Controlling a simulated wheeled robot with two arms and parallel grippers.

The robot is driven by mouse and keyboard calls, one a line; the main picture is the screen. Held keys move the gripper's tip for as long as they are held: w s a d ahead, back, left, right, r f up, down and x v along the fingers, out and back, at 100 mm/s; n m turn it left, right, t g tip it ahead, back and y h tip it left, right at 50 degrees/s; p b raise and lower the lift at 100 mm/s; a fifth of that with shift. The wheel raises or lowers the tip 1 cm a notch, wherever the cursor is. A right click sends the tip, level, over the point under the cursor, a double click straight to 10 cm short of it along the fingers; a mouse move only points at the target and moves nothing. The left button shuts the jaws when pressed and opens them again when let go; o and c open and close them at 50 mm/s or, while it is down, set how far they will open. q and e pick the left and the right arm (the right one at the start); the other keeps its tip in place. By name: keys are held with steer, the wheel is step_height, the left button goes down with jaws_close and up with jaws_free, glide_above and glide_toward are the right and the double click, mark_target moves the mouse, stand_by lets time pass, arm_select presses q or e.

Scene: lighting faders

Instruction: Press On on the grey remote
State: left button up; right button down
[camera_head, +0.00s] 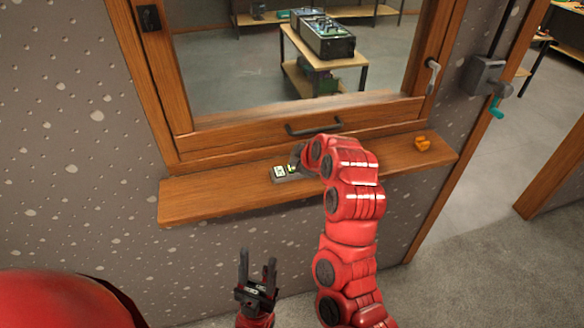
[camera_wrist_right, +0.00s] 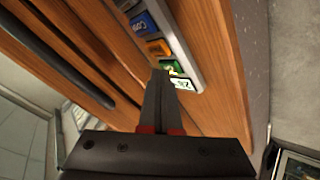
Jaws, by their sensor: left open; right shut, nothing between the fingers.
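The grey remote (camera_head: 279,173) lies on the wooden window sill, left of my right gripper. In the right wrist view the grey remote (camera_wrist_right: 193,62) shows a blue button (camera_wrist_right: 144,24) with lettering, an orange button (camera_wrist_right: 157,47), a partly covered green button (camera_wrist_right: 172,67) and a pale display (camera_wrist_right: 182,84). My right gripper (camera_head: 297,156) is shut and empty over the remote. In the wrist view its fingertips (camera_wrist_right: 160,73) overlap the area beside the green button; I cannot tell whether they touch. My left gripper (camera_head: 257,262) is open and empty, low in front of the wall.
The wooden sill (camera_head: 215,201) runs below a framed window with a dark handle (camera_head: 314,128). A small orange object (camera_head: 422,143) sits at the sill's right end. A lever box (camera_head: 486,75) is on the wall to the right. The sill's left part is clear.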

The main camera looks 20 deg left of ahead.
stand_by(0.5)
steer(key=shift+r+b, duration=0.45)
steer(key=shift+r, duration=0.15)
steer(key=shift+r, duration=0.1)
steer(key=shift+r, duration=2.45)
